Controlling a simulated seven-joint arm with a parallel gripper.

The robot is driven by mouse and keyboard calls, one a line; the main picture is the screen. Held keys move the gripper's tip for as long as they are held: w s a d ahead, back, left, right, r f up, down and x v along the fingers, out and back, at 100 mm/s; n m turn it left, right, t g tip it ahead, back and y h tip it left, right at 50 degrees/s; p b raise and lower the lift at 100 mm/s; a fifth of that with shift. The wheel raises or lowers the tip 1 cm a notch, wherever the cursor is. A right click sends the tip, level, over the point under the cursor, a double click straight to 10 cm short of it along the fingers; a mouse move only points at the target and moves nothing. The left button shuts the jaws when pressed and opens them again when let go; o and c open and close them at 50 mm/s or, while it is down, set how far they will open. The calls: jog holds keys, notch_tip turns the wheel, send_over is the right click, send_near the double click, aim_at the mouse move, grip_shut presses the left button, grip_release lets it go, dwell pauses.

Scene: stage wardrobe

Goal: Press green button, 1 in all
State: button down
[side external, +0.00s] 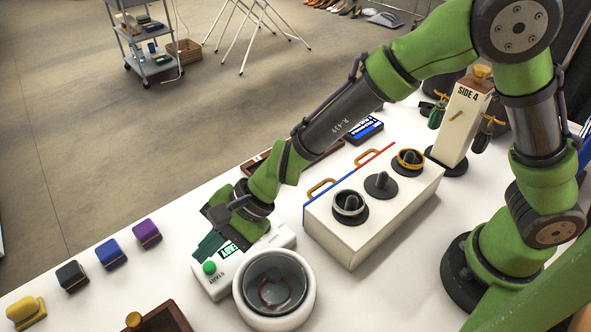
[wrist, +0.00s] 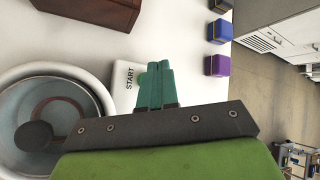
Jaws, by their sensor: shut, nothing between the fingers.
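The green button (side external: 209,267) is a round knob on a white console (side external: 208,286) marked START, at the lower middle of the side external view. My gripper (side external: 203,252) has teal fingers pressed together with nothing between them. In that view the fingertips are just behind the button, over the console; whether they touch it I cannot tell. In the wrist view my gripper (wrist: 156,68) points at the console (wrist: 123,76) beside the word START, and its fingers largely hide the button.
A round white tub with a clear lid (side external: 275,268) adjoins the console. A white box with ring stands (side external: 345,235) is to its right. Several small colored boxes, one purple (side external: 146,233), line the table's left edge. A brown wooden case (side external: 160,318) is in front.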

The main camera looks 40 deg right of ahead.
aim_at(214, 265)
jog(key=shift+f, duration=0.65)
jog(key=shift+f, duration=0.15)
dwell(1.5)
jog(key=shift+f, duration=0.25)
jog(key=shift+f, duration=0.45)
dwell(0.8)
jog(key=shift+r, duration=0.85)
jog(key=shift+r, duration=0.1)
jog(key=shift+r, duration=2.45)
